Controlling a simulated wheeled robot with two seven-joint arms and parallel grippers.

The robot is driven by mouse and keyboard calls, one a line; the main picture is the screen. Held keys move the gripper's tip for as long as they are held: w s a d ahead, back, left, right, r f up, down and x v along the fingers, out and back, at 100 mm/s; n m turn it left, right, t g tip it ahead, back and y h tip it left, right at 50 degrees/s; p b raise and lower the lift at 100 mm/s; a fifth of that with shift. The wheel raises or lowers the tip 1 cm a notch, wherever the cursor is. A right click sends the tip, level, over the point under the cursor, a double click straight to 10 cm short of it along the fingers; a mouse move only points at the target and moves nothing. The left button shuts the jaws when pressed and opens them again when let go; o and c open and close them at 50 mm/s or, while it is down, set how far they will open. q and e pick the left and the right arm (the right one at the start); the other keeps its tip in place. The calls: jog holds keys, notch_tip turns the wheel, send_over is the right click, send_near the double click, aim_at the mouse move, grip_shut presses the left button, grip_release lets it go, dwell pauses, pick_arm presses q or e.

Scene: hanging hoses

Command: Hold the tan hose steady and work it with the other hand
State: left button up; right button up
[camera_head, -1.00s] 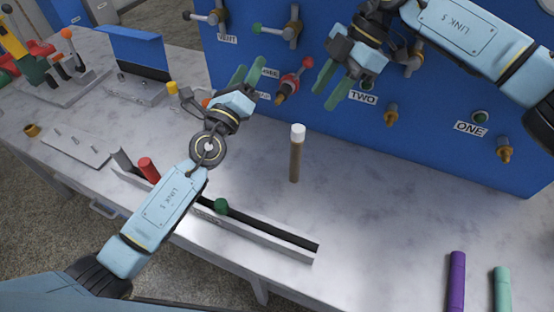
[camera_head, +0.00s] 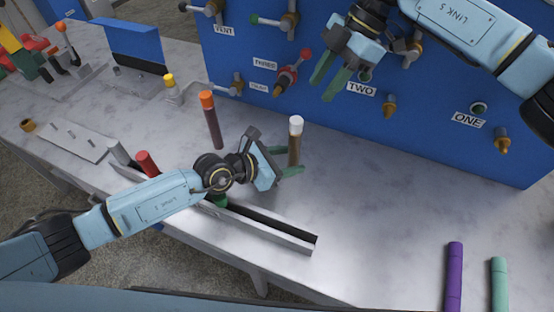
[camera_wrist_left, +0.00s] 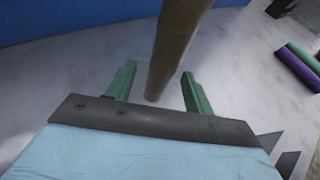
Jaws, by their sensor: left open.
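The tan hose (camera_head: 294,152) is upright with a white top, above the middle of the pale bench. My left gripper (camera_head: 299,160) is open at its lower part, with one green finger on each side. In the left wrist view the tan hose (camera_wrist_left: 176,42) is in line with the gap between the fingers (camera_wrist_left: 158,70), with space showing on both sides; I cannot tell how deep it sits. My right gripper (camera_head: 321,90) is open and empty, up and to the right of the hose, in front of the blue panel.
The blue panel (camera_head: 420,130) carries valves and labels such as ONE and TWO. A brown hose with an orange top (camera_head: 212,125) stands at left. A long dark-slotted tray (camera_head: 265,228) lies in front. Purple (camera_head: 455,275) and teal (camera_head: 499,285) cylinders lie at right.

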pick_arm(q)
jog(key=shift+x, duration=2)
jog(key=shift+a, duration=0.1)
jog(key=c, duration=1)
jog(key=shift+c, duration=0.4)
pick_arm(e)
jog(key=o, duration=0.3)
notch_tip(320, 180, up, 4)
jog(key=n+t+h, duration=0.3)
jog(key=n+h, duration=0.2)
jog(key=n, duration=1.5)
send_over(296, 119)
notch_tip(296, 119, down, 12)
jog(key=shift+f, duration=0.15)
